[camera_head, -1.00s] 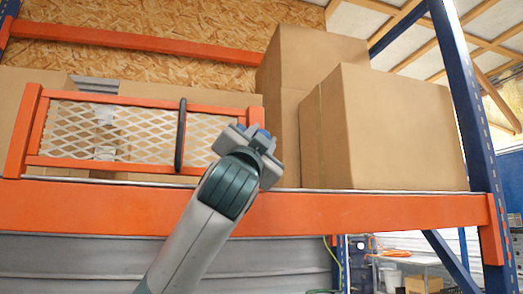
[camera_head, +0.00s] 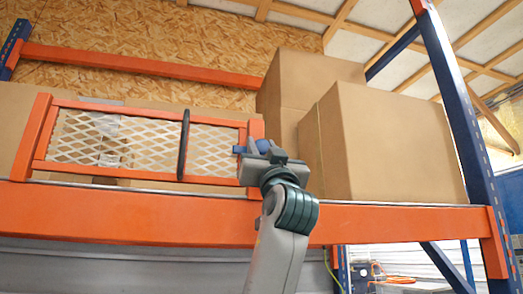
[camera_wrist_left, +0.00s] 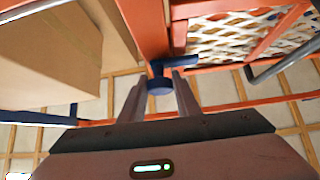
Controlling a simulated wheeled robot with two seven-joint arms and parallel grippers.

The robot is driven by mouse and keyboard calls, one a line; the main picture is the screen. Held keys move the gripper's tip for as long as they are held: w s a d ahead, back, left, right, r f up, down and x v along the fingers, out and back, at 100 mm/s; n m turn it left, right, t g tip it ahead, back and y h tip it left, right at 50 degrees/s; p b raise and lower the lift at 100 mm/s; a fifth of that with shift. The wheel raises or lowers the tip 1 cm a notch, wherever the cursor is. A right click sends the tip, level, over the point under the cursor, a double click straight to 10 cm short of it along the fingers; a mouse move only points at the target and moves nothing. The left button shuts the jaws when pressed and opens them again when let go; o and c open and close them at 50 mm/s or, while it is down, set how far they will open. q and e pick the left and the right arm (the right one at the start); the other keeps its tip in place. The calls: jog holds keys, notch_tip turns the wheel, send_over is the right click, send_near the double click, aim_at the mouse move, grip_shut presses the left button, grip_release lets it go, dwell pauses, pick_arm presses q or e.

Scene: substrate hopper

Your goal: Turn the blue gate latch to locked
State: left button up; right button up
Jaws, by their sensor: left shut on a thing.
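The orange gate (camera_head: 145,112) with white mesh stands on the shelf at the left. The blue gate latch (camera_head: 239,149) is at its right end, partly hidden by my left gripper (camera_head: 264,150). In the left wrist view the latch (camera_wrist_left: 180,62) shows a round blue hub with a bar reaching right toward the mesh. My left gripper (camera_wrist_left: 158,82) is shut on the latch, its fingers on either side of the hub. My right gripper is in neither view.
A black handle (camera_head: 183,145) stands upright on the gate. Large cardboard boxes (camera_head: 390,145) sit just right of the latch. The orange shelf beam (camera_head: 130,210) runs below, and a blue rack post (camera_head: 462,120) stands at the right.

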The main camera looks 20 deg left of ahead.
pick_arm(q)
jog(key=shift+n+y, duration=0.3)
jog(key=shift+n, duration=0.3)
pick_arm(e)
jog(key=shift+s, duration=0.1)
pick_arm(q)
jog(key=o, duration=1)
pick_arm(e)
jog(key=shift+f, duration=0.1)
pick_arm(q)
jog(key=shift+s+d+f, duration=0.25)
jog(key=shift+f, duration=0.1)
jog(key=shift+b+v, duration=2.8)
jog(key=shift+v, duration=5.4)
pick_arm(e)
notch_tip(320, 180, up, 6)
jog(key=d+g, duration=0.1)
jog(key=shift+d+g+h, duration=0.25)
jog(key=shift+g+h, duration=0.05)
pick_arm(q)
jog(key=shift+d+r, duration=0.1)
jog(key=shift+d, duration=0.1)
